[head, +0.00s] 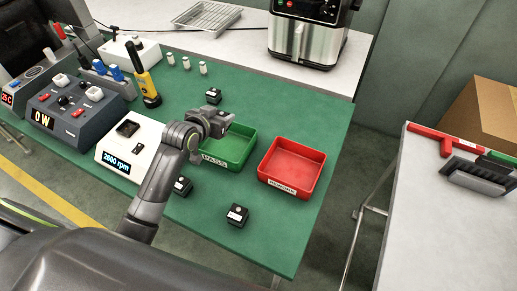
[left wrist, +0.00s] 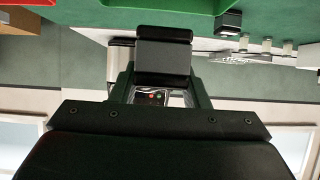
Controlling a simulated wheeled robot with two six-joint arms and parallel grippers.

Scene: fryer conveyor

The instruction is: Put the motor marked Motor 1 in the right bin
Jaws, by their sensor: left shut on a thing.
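My left gripper (head: 215,121) is above the left edge of the green bin (head: 237,146), shut on a motor that the fingers mostly hide. In the left wrist view the shut gripper (left wrist: 163,57) shows as dark blocks. The red bin (head: 293,168) stands to the right of the green bin, with a label on its front. Three black motors with white labels rest on the table: one behind the gripper (head: 213,96), one near my forearm (head: 182,186) and one in front of the bins (head: 237,215). Their numbers are too small to read. My right gripper is out of view.
A yellow-black tool (head: 148,88) and several small cylinders (head: 186,62) are behind. The green mat (head: 275,235) is clear right of the front motor.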

